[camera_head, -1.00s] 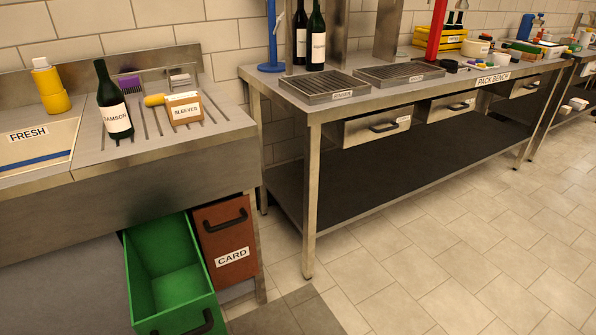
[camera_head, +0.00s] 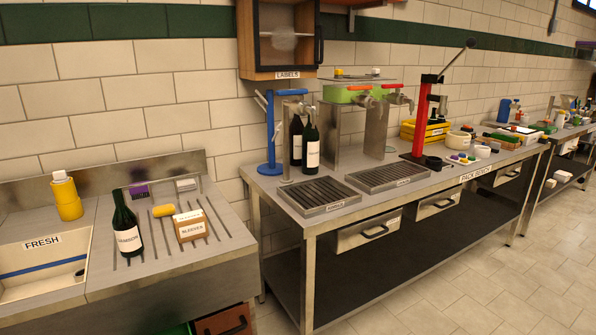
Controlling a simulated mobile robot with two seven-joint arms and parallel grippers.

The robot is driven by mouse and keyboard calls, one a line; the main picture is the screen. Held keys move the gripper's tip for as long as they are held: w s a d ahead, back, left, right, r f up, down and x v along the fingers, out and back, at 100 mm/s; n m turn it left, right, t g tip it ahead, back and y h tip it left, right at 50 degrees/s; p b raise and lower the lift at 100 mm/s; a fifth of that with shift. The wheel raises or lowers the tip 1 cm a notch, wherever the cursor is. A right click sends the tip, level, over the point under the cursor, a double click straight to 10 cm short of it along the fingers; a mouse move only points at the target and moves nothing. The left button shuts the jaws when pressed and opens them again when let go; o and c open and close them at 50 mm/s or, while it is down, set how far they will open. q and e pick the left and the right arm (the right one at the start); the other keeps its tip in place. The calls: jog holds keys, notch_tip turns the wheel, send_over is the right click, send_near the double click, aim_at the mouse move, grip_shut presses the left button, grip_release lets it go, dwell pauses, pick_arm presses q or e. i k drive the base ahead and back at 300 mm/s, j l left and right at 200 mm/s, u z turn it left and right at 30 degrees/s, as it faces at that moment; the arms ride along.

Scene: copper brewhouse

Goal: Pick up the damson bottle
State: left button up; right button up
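The damson bottle (camera_head: 126,228) is dark green with a white label. It stands upright on the ribbed steel drainboard (camera_head: 178,262) at the left, just right of the sink. Neither of my grippers is in view, and nothing touches the bottle.
A yellow bottle (camera_head: 67,200) stands behind the sink (camera_head: 40,284). A yellow-handled brush (camera_head: 162,211) and a sleeves box (camera_head: 190,226) sit right of the damson bottle. Two other dark bottles (camera_head: 311,147) stand on the pack bench (camera_head: 262,182). Floor (camera_head: 455,295) is clear at lower right.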

aim_at(125, 228)
jog(key=k+l+u, duration=0.1)
jog(key=u, duration=0.25)
jog(key=k+u, duration=0.1)
jog(key=u, duration=0.25)
jog(key=k+l+u, duration=0.1)
jog(key=u, duration=0.25)
